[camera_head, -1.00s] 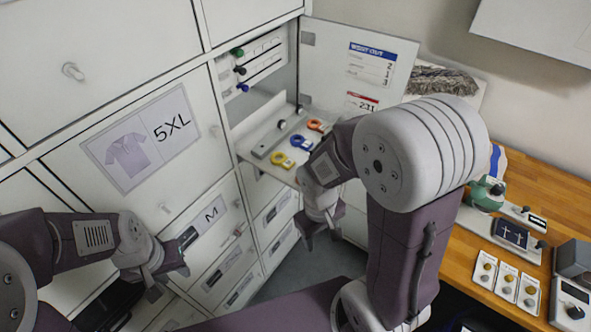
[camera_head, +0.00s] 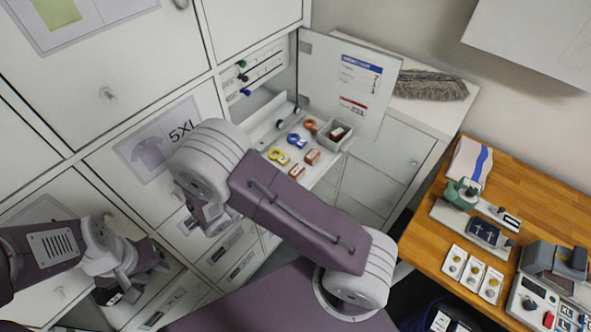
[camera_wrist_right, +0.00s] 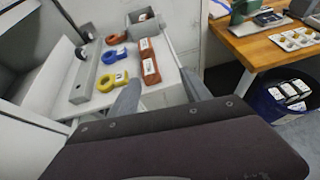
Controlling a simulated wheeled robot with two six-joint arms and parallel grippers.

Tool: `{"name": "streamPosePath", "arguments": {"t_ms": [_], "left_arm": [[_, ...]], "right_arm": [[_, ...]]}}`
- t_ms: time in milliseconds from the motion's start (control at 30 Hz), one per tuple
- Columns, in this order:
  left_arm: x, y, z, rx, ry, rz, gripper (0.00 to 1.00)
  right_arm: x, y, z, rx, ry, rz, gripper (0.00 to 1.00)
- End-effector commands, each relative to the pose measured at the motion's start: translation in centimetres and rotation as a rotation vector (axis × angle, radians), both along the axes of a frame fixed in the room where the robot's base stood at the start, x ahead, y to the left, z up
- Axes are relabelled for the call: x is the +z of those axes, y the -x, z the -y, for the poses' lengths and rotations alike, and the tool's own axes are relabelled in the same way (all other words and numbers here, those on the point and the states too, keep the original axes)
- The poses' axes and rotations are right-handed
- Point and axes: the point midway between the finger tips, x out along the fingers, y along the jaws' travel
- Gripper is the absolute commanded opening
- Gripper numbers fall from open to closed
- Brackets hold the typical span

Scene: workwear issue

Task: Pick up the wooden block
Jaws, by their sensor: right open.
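Two small reddish-brown blocks with pale labels lie on the pull-out shelf, one nearer the bin (camera_head: 312,156) and one nearer the front edge (camera_head: 297,171). A third brown piece (camera_head: 338,133) sits in a small grey bin. I cannot tell which is the wooden block. In the right wrist view, the upper block (camera_wrist_right: 147,46) and lower block (camera_wrist_right: 150,71) lie beyond my right gripper (camera_wrist_right: 160,93), which is open and empty. Its fingertips are hidden in the head view. My left gripper (camera_head: 133,283) is low at the left, apart from the shelf; its jaws are unclear.
The grey bin (camera_wrist_right: 135,26) stands behind the blocks. An open cabinet door (camera_head: 350,85) is behind. A wooden workbench (camera_head: 430,235) with tools is at right.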

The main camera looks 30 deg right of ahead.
Motion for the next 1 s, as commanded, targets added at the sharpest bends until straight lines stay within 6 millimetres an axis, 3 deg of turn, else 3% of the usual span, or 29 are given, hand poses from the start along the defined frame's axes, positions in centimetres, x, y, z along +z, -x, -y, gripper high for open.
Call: {"name": "streamPosePath", "arguments": {"t_ms": [200, 400, 600, 767, 1000], "left_arm": [[0.4, 0.0, 0.0, 0.000, 0.000, 0.000, 0.36], [2.2, 0.0, 0.0, 0.000, 0.000, 0.000, 0.36], [2.5, 0.0, 0.0, 0.000, 0.000, 0.000, 0.36], [5.3, 0.0, 0.0, 0.000, 0.000, 0.000, 0.36], [5.7, 0.0, 0.0, 0.000, 0.000, 0.000, 0.36]], "right_arm": [[0.3, -1.4, -1.0, 0.096, 0.069, -0.006, 0.56], [-0.5, -2.4, 1.7, 0.090, 0.068, -0.008, 0.56], [-1.1, -2.7, 2.5, 0.092, 0.064, -0.006, 0.56], [-1.4, -3.5, 5.0, 0.086, 0.066, -0.011, 0.56], [-3.1, -4.4, 6.8, 0.090, 0.064, -0.005, 0.56]]}}
